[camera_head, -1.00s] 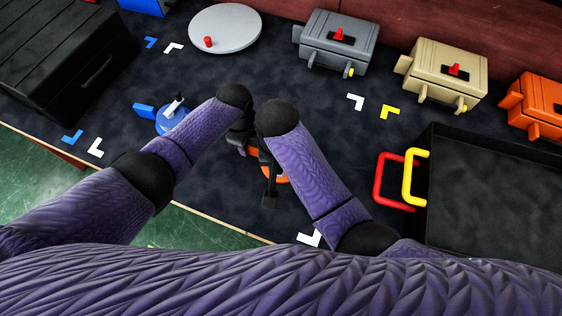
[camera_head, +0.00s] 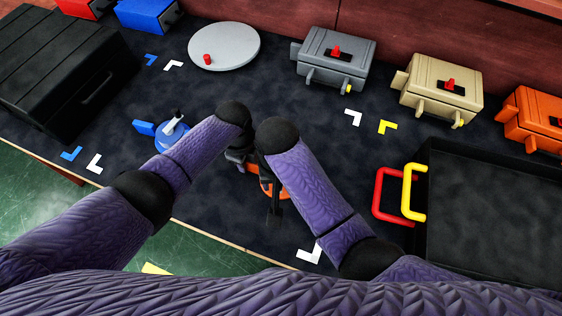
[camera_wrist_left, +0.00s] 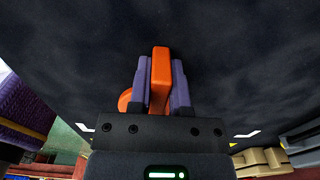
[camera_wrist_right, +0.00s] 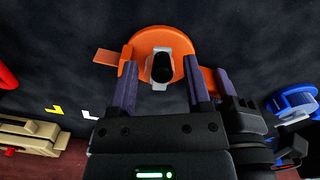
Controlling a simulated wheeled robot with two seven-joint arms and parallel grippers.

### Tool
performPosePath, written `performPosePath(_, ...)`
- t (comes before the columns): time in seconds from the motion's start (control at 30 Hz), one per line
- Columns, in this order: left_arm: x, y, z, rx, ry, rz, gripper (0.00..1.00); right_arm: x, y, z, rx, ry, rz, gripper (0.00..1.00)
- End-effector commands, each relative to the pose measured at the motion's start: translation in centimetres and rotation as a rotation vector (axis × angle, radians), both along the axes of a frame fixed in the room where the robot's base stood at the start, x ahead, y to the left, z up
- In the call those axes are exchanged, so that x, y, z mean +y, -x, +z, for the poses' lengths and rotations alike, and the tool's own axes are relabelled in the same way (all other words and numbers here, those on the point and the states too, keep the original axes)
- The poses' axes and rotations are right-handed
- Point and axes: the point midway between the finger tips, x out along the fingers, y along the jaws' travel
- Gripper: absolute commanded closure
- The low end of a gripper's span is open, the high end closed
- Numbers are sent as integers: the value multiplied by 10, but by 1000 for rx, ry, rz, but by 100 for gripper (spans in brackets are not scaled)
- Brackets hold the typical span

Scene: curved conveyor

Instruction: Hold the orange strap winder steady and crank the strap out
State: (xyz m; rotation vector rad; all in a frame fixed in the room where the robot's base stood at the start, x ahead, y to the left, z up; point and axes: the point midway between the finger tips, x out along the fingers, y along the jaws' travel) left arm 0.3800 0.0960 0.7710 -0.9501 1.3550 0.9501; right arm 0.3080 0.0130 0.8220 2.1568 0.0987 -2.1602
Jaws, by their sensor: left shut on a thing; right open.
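The orange strap winder (camera_head: 266,189) sits on the dark table, mostly hidden by my arms in the head view. The right wrist view shows its round orange body (camera_wrist_right: 187,44), a grey crank with a black knob (camera_wrist_right: 163,68), and a flat orange tab (camera_wrist_right: 106,57) sticking out at left. My left gripper (camera_wrist_left: 160,85) is shut on the winder's upright orange handle (camera_wrist_left: 160,68). My right gripper (camera_wrist_right: 161,85) is open, its fingers on either side of the crank knob; contact cannot be told.
A blue winder (camera_head: 171,134) stands left of my left arm. A grey disc (camera_head: 224,47) with a red knob, and grey (camera_head: 335,58), tan (camera_head: 440,88) and orange boxes (camera_head: 535,118) line the back. A black case (camera_head: 60,70) is left, a black tray (camera_head: 425,200) right.

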Motion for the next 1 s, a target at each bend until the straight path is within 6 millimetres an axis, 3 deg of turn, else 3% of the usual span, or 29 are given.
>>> performPosePath(0.4,0,0,0,0,-1,0,100,-42,-26,1,9,2,1152,38)
performPosePath(0.6,0,0,0,1,-1,-1,100,-44,-48,1,14,-2,1684,38)
performPosePath(0.83,0,0,0,0,0,-1,100,-34,-71,1,18,-5,2280,38)
performPosePath(1.0,0,0,0,0,0,-1,100,-33,-71,47,12,-3,2318,38)
